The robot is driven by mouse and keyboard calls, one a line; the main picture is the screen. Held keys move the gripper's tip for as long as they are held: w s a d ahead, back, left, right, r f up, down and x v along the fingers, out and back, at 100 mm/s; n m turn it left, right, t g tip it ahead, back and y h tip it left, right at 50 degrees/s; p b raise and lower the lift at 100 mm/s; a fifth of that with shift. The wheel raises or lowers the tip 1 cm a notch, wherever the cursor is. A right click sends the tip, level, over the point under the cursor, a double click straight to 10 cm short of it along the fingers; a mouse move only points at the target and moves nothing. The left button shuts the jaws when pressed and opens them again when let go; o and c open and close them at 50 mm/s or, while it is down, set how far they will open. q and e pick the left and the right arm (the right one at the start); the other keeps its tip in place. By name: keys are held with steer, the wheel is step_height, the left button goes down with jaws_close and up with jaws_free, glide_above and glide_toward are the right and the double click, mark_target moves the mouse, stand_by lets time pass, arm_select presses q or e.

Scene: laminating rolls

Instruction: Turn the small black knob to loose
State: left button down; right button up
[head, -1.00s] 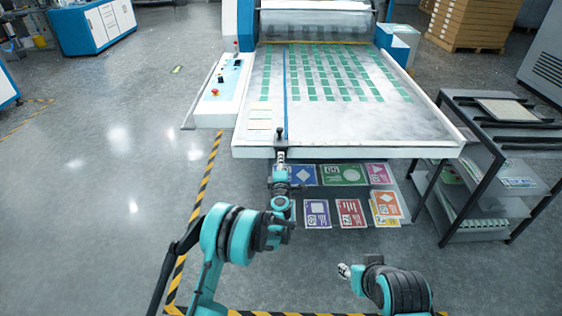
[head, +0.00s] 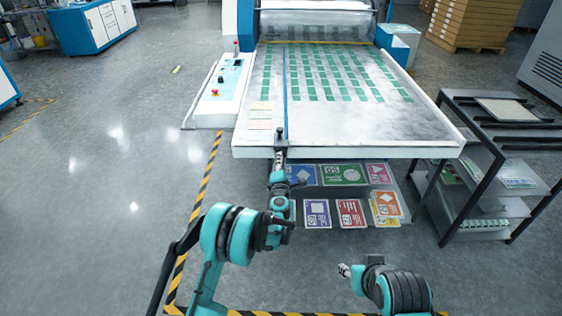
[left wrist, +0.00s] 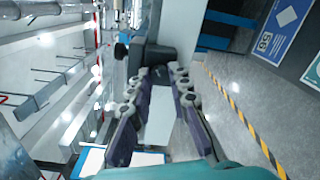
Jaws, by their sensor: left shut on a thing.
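The black clamp (head: 280,136) sits at the table's front edge, at the lower end of the blue guide strip. My left gripper (head: 280,155) reaches up to it from the front. In the left wrist view the fingertips (left wrist: 162,72) are at a dark block, the small black knob (left wrist: 158,60), and are shut on it; the contact itself is partly hidden. A rounded black top (left wrist: 121,50) sticks out to the left of it. My right gripper (head: 344,270) is low and away from the table; its jaw opening is too small to tell.
The machine's feed table (head: 350,140) has a white front edge just above my left gripper. Colourful printed sheets (head: 340,175) lie on a shelf below. A grey rack (head: 485,165) stands at the right. The floor at the left is free.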

arm_select(q)
steer(key=c, duration=1.4)
jaws_free()
steer(key=s, duration=1.2)
steer(key=shift+r, duration=0.2)
